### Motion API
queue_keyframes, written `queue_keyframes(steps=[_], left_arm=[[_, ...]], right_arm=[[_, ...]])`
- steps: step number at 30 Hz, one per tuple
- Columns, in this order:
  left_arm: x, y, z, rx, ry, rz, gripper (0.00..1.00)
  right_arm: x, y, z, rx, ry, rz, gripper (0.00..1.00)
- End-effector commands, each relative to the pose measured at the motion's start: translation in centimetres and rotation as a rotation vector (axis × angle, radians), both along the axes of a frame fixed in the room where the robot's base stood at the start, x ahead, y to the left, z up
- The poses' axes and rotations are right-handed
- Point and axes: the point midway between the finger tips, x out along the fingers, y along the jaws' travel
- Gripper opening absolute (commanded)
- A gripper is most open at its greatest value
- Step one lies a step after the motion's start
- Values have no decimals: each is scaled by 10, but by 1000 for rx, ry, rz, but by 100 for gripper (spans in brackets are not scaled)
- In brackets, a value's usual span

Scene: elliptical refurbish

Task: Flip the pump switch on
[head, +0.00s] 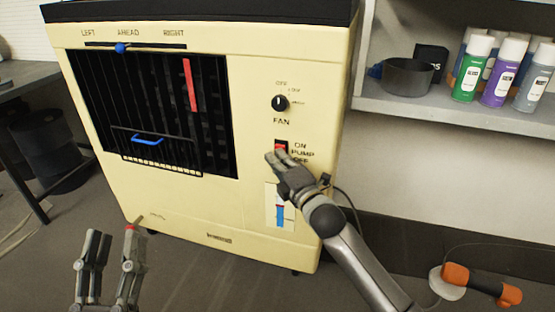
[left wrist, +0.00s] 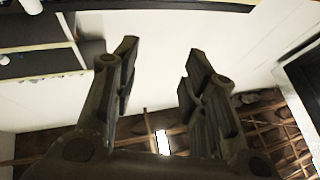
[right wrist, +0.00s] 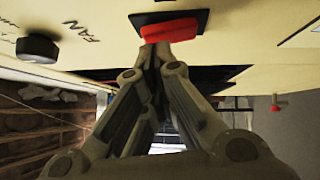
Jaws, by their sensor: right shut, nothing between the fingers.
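The pump switch (head: 281,146) is a red rocker in a black frame on the cream cooler (head: 245,205), beside the labels ON, PUMP and OFF. In the right wrist view the red rocker (right wrist: 170,30) is directly in front of my fingertips. My right gripper (head: 276,159) is shut and empty, with its tips at the lower edge of the switch. The tips (right wrist: 157,48) appear to touch the rocker or sit very close to it. They hide its lower part in the head view. My left gripper (head: 114,235) is open and empty, low in front of the cooler; it also shows in the left wrist view (left wrist: 157,65).
A fan knob (head: 280,103) sits above the switch. A water level gauge (head: 280,210) is below it. A shelf (head: 440,112) with spray cans and a dark pan stands at the right. An orange-handled tool (head: 480,285) is at the lower right.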

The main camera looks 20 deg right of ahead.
Motion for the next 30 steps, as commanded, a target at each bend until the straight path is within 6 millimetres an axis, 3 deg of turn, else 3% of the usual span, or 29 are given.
queue_keyframes(steps=[5, 13, 21, 30], left_arm=[[8, 1, -15, 27, 96, 7, 40], [19, 5, -65, 102, 374, 23, 40], [12, 15, -118, 174, 656, 40, 40], [12, 15, -121, 175, 660, 39, 40]], right_arm=[[1, -1, 2, 4, 9, 0, 0], [3, -2, 5, 23, 36, 1, 0], [5, -4, 6, 42, 64, 0, 0], [5, -3, 4, 42, 63, 1, 0]])
